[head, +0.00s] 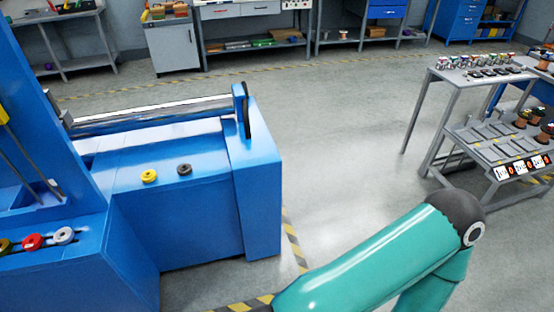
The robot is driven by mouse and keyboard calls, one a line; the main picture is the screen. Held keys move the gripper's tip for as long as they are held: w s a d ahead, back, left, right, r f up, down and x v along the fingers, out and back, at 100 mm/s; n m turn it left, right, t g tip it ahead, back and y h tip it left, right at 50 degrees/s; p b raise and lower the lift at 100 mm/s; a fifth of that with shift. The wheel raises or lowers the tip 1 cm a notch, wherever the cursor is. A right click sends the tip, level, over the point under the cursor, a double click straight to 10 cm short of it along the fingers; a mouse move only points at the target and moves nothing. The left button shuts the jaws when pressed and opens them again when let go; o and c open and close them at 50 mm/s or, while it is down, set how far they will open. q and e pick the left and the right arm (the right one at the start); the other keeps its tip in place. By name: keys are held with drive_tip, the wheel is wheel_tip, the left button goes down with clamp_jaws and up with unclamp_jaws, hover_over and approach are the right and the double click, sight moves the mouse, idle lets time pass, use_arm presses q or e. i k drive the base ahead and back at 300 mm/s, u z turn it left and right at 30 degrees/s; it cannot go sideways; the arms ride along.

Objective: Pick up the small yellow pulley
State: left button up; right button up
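A small yellow pulley (149,176) lies on the flat top of the blue machine (210,215), left of the middle of the head view. A dark grey pulley (184,169) lies just to its right, apart from it. Another yellow pulley (5,246) is partly visible at the left edge, in a row with a red pulley (32,242) and a white-grey pulley (64,235) on a lower blue ledge. Neither of my grippers shows. A teal link of my arm is at the lower right, well away from the pulleys.
A shiny roller (150,114) runs along the machine behind the pulleys, with a blue upright at its right end. A blue column rises at the left. A grey rack (445,75) with spools stands at the right. Open floor (340,150) lies between.

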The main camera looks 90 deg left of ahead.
sight(149, 175)
drive_tip(key=z, duration=0.45)
drive_tip(key=i, duration=0.45)
drive_tip(key=u, duration=2.85)
drive_tip(key=i, duration=0.35)
drive_tip(key=u, duration=2.15)
drive_tip(key=k, duration=0.3)
drive_tip(key=u, duration=0.65)
drive_tip(key=i, duration=1.4)
drive_tip(key=z, duration=0.5)
